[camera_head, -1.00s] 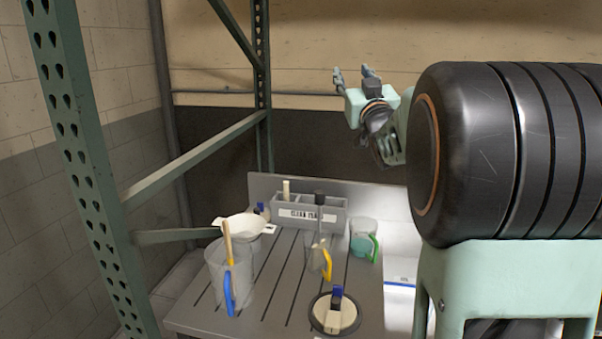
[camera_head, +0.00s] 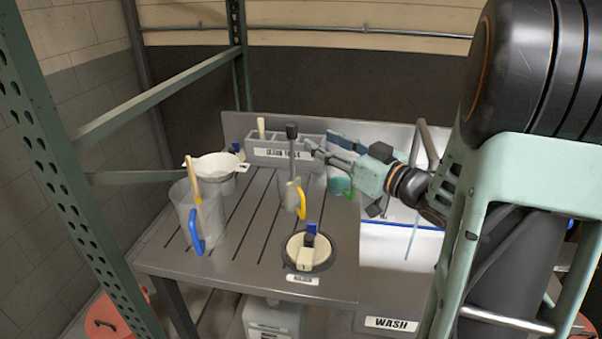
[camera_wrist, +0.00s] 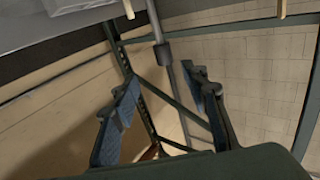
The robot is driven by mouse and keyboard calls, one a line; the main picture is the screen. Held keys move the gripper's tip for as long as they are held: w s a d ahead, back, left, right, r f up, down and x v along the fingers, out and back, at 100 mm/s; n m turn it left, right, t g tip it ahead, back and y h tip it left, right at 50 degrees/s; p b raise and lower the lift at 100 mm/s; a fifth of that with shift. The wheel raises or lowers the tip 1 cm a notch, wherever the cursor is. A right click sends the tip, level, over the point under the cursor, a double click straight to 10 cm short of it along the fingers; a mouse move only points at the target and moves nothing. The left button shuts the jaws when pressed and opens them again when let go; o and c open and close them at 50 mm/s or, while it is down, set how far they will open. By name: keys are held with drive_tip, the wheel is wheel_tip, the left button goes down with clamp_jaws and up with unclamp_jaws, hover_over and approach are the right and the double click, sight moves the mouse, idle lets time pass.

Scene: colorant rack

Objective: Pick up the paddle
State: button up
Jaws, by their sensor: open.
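A tool with a grey shaft and dark grip (camera_head: 291,133) stands upright in a clear pitcher with a yellow handle (camera_head: 301,198). A pale wooden stick (camera_head: 194,183) leans in a larger clear pitcher with a blue handle (camera_head: 183,212). I cannot tell for certain which one is the paddle. My gripper (camera_head: 320,141) is open and empty, just right of the dark-gripped tool, with its fingers pointing left toward it. In the wrist view, the dark grip (camera_wrist: 163,53) shows ahead of my open fingers (camera_wrist: 160,78), apart from them.
A grey bin (camera_head: 272,154) labelled for clean tools stands at the back. A white strainer (camera_head: 222,165) is at the left. A green-handled cup (camera_head: 340,180) is below my gripper. Green rack posts (camera_head: 50,190) stand left.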

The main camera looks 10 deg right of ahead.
sight(296, 129)
drive_tip(key=x, duration=0.5)
drive_tip(key=shift+w+a, duration=0.15)
drive_tip(key=shift+a, duration=0.05)
drive_tip(key=x, duration=0.4)
drive_tip(key=shift+w+a+r, duration=0.1)
drive_tip(key=shift+a+r, duration=0.1)
drive_tip(key=shift+a, duration=0.2)
drive_tip(key=shift+w+a, duration=0.1)
drive_tip(key=shift+w, duration=0.25)
clamp_jaws()
